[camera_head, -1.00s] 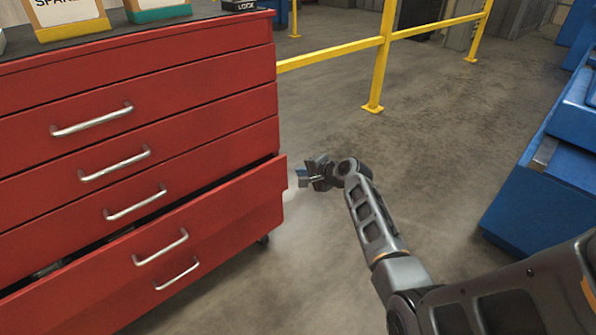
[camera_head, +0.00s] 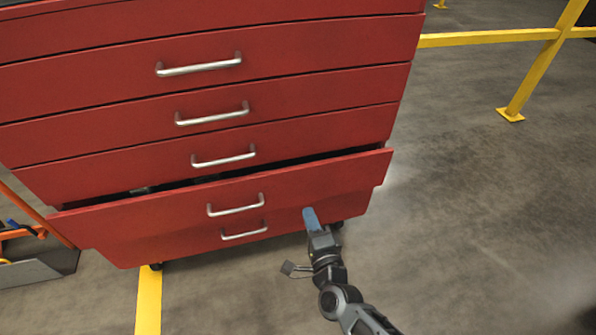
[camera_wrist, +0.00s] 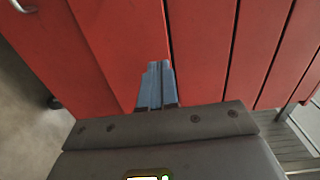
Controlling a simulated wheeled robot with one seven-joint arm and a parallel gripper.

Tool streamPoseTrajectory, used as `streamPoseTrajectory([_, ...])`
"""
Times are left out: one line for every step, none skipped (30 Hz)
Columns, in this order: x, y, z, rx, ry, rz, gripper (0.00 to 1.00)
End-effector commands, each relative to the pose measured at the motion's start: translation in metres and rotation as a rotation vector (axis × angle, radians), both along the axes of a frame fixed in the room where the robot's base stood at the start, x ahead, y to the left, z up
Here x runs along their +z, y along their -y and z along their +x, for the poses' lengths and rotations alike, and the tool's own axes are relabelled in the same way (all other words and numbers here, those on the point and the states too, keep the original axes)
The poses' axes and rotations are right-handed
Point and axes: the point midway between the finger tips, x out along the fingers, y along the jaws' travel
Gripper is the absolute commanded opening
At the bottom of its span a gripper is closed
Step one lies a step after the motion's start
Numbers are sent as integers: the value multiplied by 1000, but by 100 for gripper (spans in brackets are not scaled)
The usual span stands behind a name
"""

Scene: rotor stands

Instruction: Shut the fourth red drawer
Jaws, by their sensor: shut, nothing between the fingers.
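The red cabinet has several stacked drawers with silver handles. The fourth drawer (camera_head: 290,190) stands partly pulled out, with a dark gap above its front edge. Its handle (camera_head: 236,205) is left of my gripper. My gripper (camera_head: 308,211) has blue fingers shut together with nothing between them. It is in front of the right part of the fourth drawer's front, low down. In the wrist view the blue fingertips (camera_wrist: 153,68) point at a red drawer face. I cannot tell whether they touch it.
A closed drawer (camera_head: 350,125) lies above the gap, and another handle (camera_head: 243,231) sits below. Yellow railing (camera_head: 535,70) stands at the right. A grey tray with orange items (camera_head: 40,255) is at the left. The floor (camera_head: 470,220) to the right is open.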

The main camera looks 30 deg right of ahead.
Motion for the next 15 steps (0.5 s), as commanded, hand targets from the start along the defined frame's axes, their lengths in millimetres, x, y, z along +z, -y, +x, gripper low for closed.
streamPoseTrajectory([-2, -8, -7, 1, 12, 1, 0])
streamPoseTrajectory([-1, -10, -10, -2, 19, 0, 0])
streamPoseTrajectory([-2, -13, -12, -3, 25, 0, 0])
streamPoseTrajectory([-1, -13, -13, -5, 28, 0, 0])
streamPoseTrajectory([-1, -13, -12, -6, 32, 0, 0])
streamPoseTrajectory([-1, -13, -10, -7, 34, 0, 0])
streamPoseTrajectory([-1, -12, -7, -8, 34, -1, 0])
streamPoseTrajectory([-1, -10, -4, -8, 34, -1, 0])
streamPoseTrajectory([-1, -9, 1, -8, 34, -1, 0])
streamPoseTrajectory([-1, -8, 6, -7, 34, -1, 0])
streamPoseTrajectory([0, -6, 11, -7, 34, -1, 0])
streamPoseTrajectory([-1, -4, 17, -8, 34, -1, 0])
streamPoseTrajectory([-1, -2, 23, -9, 35, -2, 0])
streamPoseTrajectory([-1, 0, 29, -8, 35, -1, 0])
streamPoseTrajectory([-1, 2, 37, -8, 34, 0, 0])
